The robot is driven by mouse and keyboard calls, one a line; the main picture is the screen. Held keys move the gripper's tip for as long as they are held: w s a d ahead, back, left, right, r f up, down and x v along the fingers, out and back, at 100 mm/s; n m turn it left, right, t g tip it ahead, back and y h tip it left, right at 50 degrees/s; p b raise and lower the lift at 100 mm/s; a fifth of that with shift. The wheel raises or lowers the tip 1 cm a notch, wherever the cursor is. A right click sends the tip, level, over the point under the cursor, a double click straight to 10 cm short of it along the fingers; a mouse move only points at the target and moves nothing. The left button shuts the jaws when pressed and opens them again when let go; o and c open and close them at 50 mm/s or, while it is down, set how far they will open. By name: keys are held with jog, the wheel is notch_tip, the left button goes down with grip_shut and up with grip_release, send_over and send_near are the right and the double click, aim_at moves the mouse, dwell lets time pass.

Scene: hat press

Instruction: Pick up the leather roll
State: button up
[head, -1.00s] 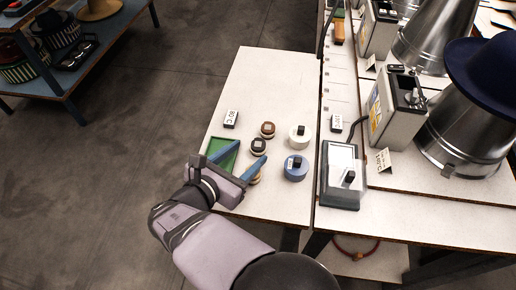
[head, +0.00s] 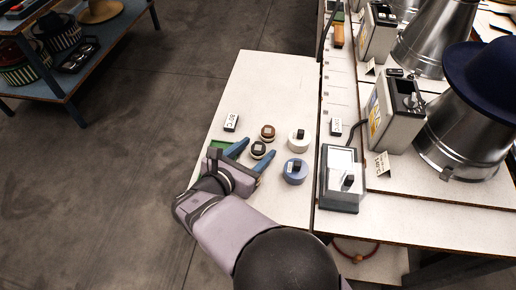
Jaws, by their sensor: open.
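Several small rolls lie on the white table top. One has a brown top (head: 267,132) and one a dark, near-black top (head: 258,150); I cannot tell for sure which is the leather roll, though the brown one looks most like leather. My gripper (head: 257,149) is open, with blue fingers. In the picture, the dark-topped roll lies between its fingertips, and the brown-topped roll is just beyond them. Whether a finger touches a roll, and the gripper's height, I cannot tell.
A white roll (head: 299,141) and a blue roll (head: 296,171) stand to the right. The table's far part is clear.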

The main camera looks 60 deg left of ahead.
aim_at(259, 148)
jog(key=shift+x, duration=0.9)
jog(key=c, duration=1.1)
jog(key=shift+c, duration=0.2)
notch_tip(259, 148, up, 10)
jog(key=shift+r, duration=0.1)
